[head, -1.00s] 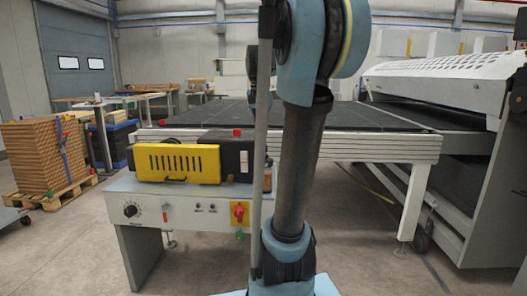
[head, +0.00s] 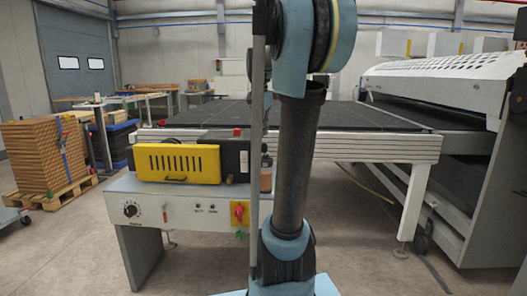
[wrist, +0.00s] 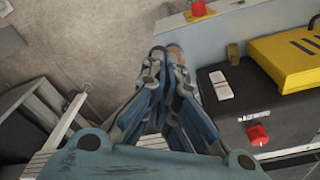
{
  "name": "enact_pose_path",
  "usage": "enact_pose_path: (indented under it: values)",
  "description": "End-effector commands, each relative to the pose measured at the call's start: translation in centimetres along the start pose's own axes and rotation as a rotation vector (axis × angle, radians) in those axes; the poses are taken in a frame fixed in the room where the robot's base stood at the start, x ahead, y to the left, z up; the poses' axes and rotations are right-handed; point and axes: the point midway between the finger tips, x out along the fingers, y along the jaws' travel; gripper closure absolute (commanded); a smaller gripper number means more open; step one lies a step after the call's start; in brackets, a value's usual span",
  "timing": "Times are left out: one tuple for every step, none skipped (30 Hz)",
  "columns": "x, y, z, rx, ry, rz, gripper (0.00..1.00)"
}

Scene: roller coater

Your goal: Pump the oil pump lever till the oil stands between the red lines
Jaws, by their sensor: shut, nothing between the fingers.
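My gripper (wrist: 168,55) is in the middle of the wrist view, fingers together and shut, with nothing visibly held. It is over or beside the edge of the machine, with the floor behind the tips. I cannot make out the oil pump lever, the oil or the red lines in either view. A small tan-brown piece (head: 266,179) stands at the right end of the machine top, partly behind my arm. A similar tan piece (wrist: 233,54) stands to the right of my gripper in the wrist view; I cannot tell what it is.
A yellow slotted cover (head: 178,163) sits on the grey machine (head: 165,209), which has a dial and a red switch (head: 239,212). A red button (wrist: 258,134) is on the dark box. A long conveyor table (head: 380,148) runs behind.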

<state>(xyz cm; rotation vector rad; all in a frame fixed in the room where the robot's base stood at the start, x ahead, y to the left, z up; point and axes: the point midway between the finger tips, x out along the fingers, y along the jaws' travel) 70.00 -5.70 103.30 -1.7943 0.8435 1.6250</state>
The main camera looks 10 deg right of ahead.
Motion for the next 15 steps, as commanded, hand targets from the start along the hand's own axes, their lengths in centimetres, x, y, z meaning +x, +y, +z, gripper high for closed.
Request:
enact_pose_path:
  values:
    - [0.7,0.0,0.0,0.0,0.0,0.0,1.0]
    - [1.0,0.0,0.0,0.0,0.0,0.0,1.0]
    - [1.5,0.0,0.0,0.0,0.0,0.0,1.0]
    - [1.8,0.0,0.0,0.0,0.0,0.0,1.0]
    - [2.1,0.0,0.0,0.0,0.0,0.0,1.0]
    - [2.5,0.0,0.0,0.0,0.0,0.0,1.0]
    - [2.8,0.0,0.0,0.0,0.0,0.0,1.0]
    - [3.1,0.0,0.0,0.0,0.0,0.0,1.0]
    - [3.4,0.0,0.0,0.0,0.0,0.0,1.0]
    - [3.6,0.0,0.0,0.0,0.0,0.0,1.0]
    - [3.8,0.0,0.0,0.0,0.0,0.0,1.0]
    - [4.0,0.0,0.0,0.0,0.0,0.0,1.0]
    - [4.2,0.0,0.0,0.0,0.0,0.0,1.0]
    - [4.3,0.0,0.0,0.0,0.0,0.0,1.0]
    - [4.5,0.0,0.0,0.0,0.0,0.0,1.0]
